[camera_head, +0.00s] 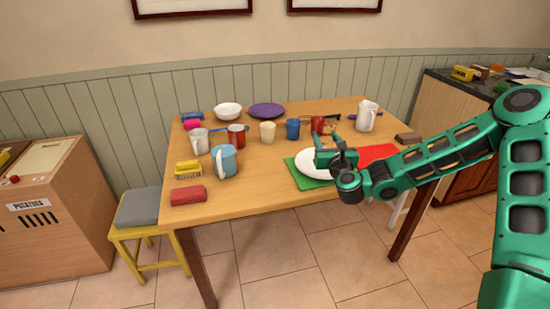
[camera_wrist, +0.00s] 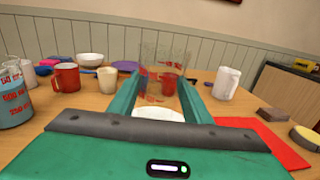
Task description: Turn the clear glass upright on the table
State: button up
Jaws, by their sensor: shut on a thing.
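The clear glass (camera_wrist: 165,65) stands between my gripper's fingers in the wrist view. Its walls look roughly vertical; I cannot tell which end is its mouth. My gripper (camera_wrist: 164,88) is shut on it, with one green finger on each side. In the head view my gripper (camera_head: 330,150) is above the white plate (camera_head: 311,168), near the front right of the table (camera_head: 260,191). The glass is too small and see-through to make out clearly there. In the wrist view the plate (camera_wrist: 160,113) shows low between the fingers; I cannot tell whether the glass touches anything below.
A green mat (camera_head: 293,172) lies under the plate, with a red mat (camera_head: 374,152) to its right. A white pitcher (camera_head: 367,115) stands behind. Several mugs, a blue jug (camera_head: 225,161), a brush (camera_head: 188,168) and a red sponge (camera_head: 188,195) stand left. The front middle is clear.

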jog(key=s+a+f+n+y, duration=0.1)
jog(key=s+a, duration=0.2)
jog(key=a, duration=0.6)
jog(key=s+a+f+n+y, duration=0.1)
jog(key=s+a+f+y, duration=0.1)
jog(key=a, duration=0.7)
jog(key=shift+s+a+f+g, duration=0.2)
jog(key=shift+s+f+g, duration=0.1)
jog(key=shift+s, duration=0.25)
jog(key=shift+s+r+n+y, duration=0.1)
jog(key=shift+s+n+y, duration=0.1)
jog(key=shift+n+y, duration=0.15)
jog(key=shift+y, duration=0.25)
jog(key=shift+n+g+y, duration=0.3)
jog(key=shift+n, duration=0.05)
jog(key=shift+s+d+f, duration=0.1)
jog(key=shift+f, duration=3.75)
